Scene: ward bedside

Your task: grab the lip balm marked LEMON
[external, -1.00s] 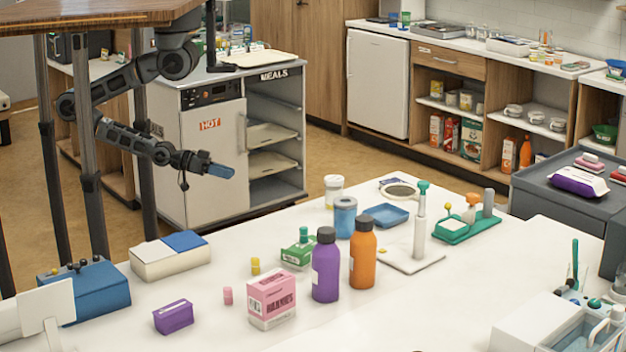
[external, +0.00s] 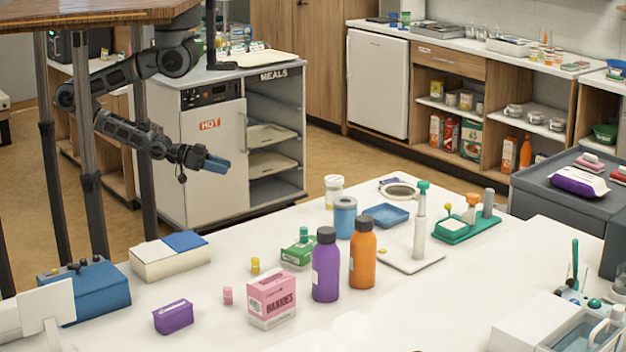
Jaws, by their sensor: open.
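A small yellow cylinder (external: 255,266) stands on the white table, left of the green box. A small pink cylinder (external: 228,296) stands nearer the front, left of the pink box. Both look like lip balm sticks, but no LEMON lettering can be read on either. My gripper (external: 222,166) is open and empty, in the air in front of the meal cart. It is above and behind the table's back edge, well away from both cylinders.
The pink box (external: 271,299), green box (external: 298,254), purple bottle (external: 326,265) and orange bottle (external: 362,259) stand right of the cylinders. A purple box (external: 173,317) and a cream-and-blue box (external: 170,257) lie to the left. The table between them is clear.

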